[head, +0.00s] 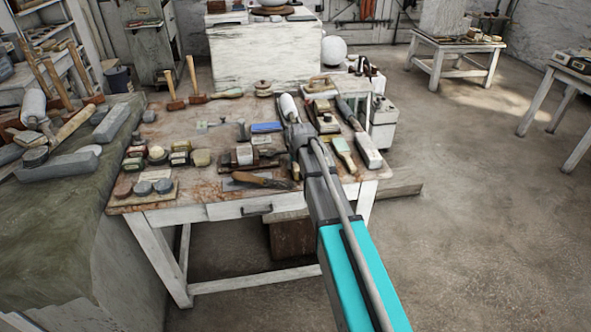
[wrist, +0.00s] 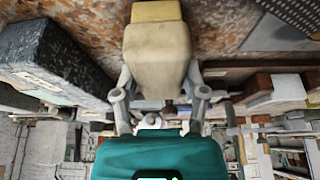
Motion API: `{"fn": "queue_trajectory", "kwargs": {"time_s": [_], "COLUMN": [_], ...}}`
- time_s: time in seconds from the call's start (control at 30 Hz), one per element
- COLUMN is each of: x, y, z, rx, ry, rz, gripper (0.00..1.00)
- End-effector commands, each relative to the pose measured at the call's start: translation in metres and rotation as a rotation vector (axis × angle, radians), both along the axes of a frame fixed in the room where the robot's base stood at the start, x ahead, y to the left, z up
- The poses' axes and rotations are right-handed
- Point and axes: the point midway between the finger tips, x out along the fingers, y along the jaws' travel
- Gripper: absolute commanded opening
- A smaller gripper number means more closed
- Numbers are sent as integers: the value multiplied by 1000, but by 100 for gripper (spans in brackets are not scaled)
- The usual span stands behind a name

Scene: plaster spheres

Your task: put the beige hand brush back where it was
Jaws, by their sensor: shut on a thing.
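The beige hand brush (wrist: 157,60) is between the fingers of my gripper (wrist: 158,84) in the wrist view, its pale beige body nearest me and a yellowish part at its far end. My gripper is shut on its sides. In the head view my gripper (head: 298,133) is over the right half of the worktable (head: 215,150), with the pale end of the brush (head: 288,107) beyond it. The wrist view shows the brown tabletop (wrist: 95,25) close behind the brush; I cannot tell whether they touch.
A grey speckled block (wrist: 50,62) is left of the brush in the wrist view. Mallets (head: 194,80) stand at the back left. The table is crowded.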

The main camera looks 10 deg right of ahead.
Motion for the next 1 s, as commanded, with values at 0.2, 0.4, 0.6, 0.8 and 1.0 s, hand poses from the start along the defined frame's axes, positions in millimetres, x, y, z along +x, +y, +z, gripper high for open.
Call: {"fn": "queue_trajectory", "kwargs": {"time_s": [0.2, 0.4, 0.6, 0.8, 1.0], "x": [0, 0, 0, 0, 0], "y": [0, 0, 0, 0, 0], "z": [-2, -3, -5, -5, -5], "rx": [0, 0, 0, 0, 0], "ry": [0, 0, 0, 0, 0], "rz": [0, 0, 0, 0, 0], "gripper": [18, 18, 66, 91, 91]}}
